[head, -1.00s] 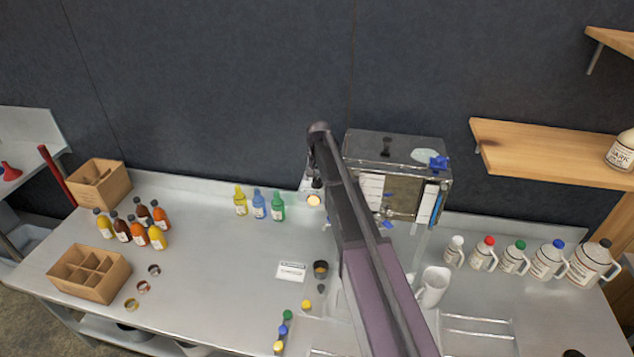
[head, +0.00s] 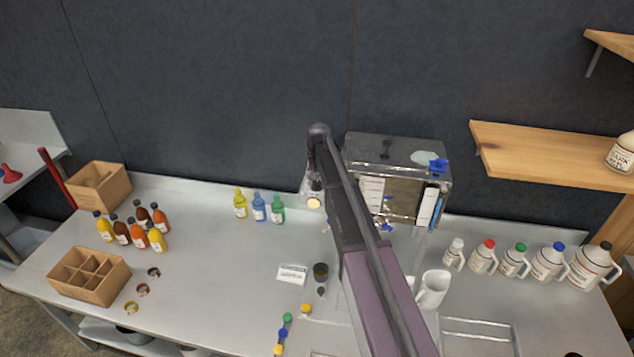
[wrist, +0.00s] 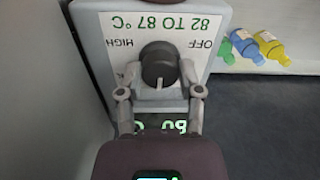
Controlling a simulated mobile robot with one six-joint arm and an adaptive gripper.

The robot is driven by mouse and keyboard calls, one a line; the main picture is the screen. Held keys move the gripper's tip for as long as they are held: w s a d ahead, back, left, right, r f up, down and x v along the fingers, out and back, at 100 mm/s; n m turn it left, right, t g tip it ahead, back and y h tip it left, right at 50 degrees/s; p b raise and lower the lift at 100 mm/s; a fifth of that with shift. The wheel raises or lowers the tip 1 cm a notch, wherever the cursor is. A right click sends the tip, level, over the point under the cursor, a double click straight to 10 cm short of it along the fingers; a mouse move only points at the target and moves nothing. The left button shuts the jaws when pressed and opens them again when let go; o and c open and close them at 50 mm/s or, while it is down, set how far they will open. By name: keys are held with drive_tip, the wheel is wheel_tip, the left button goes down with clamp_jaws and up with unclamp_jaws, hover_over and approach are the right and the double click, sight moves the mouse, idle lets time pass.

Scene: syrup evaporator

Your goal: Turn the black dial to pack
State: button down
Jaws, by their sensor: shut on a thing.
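The black dial (wrist: 158,60) sits on a white panel (wrist: 115,25) in the wrist view, which shows the panel upside down. Printed on the panel are "82 TO 87 °C", "HIGH" left of the dial and "OFF" right of it. A pale mark shows at the dial's lower edge in the picture. I see no "pack" label; part of the panel is hidden behind my gripper. My gripper (wrist: 161,76) is shut on the dial, one finger on each side. In the head view my arm hides most of the dial's surroundings.
Green lit digits (wrist: 160,125) show partly between my fingers. The evaporator tank (head: 395,150) stands right of my arm. Yellow, blue and green bottles (head: 259,205) stand close on the left. A white mug (head: 432,287) and several jugs (head: 515,258) stand to the right.

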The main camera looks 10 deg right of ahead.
sight(318, 183)
drive_tip(key=shift+n, duration=0.4)
drive_tip(key=shift+c, duration=1.3)
unclamp_jaws()
drive_tip(key=shift+m, duration=0.5)
drive_tip(key=shift+r+m+p, duration=0.3)
drive_tip(key=shift+m, duration=0.1)
wheel_tip(318, 183, up, 13)
drive_tip(key=p, duration=1.3)
drive_tip(key=shift+d, duration=0.25)
drive_tip(key=shift+s+r, duration=0.1)
